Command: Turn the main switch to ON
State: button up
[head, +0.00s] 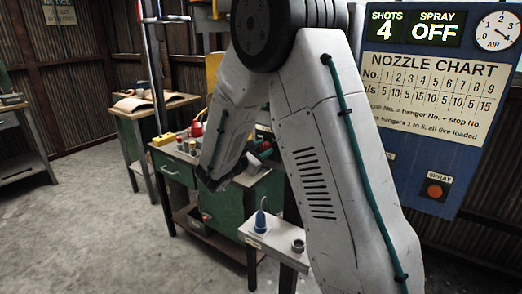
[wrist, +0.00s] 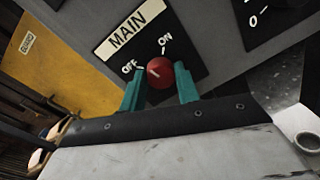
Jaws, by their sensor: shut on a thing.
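The main switch is a red round knob (wrist: 160,74) on a dark plate (wrist: 120,48) marked MAIN, OFF and ON, in the wrist view. A pale mark on the knob's left side faces about toward OFF; ON is printed above the knob. My gripper (wrist: 159,81) has its teal fingers on both sides of the knob and is shut on it. The knob's lower edge is partly hidden by the gripper. In the head view my arm crosses the middle, and I cannot make out the switch there.
A green workbench (head: 172,170) with small items stands behind my arm. A narrow pale stand (head: 268,237) holds a blue-tipped object (head: 260,220). A blue panel (head: 405,155) at right reads SHOTS 4 and SPRAY OFF. The floor at left is clear.

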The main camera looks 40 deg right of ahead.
jog(key=m, duration=0.5)
jog(key=shift+s, duration=0.15)
jog(key=m, duration=0.5)
jog(key=shift+f+t, duration=0.1)
jog(key=shift+t, duration=0.2)
jog(key=shift+m, duration=0.4)
jog(key=o, duration=1)
jog(key=v, duration=0.7)
jog(key=shift+s+a+r, duration=0.2)
jog(key=shift+a, duration=0.15)
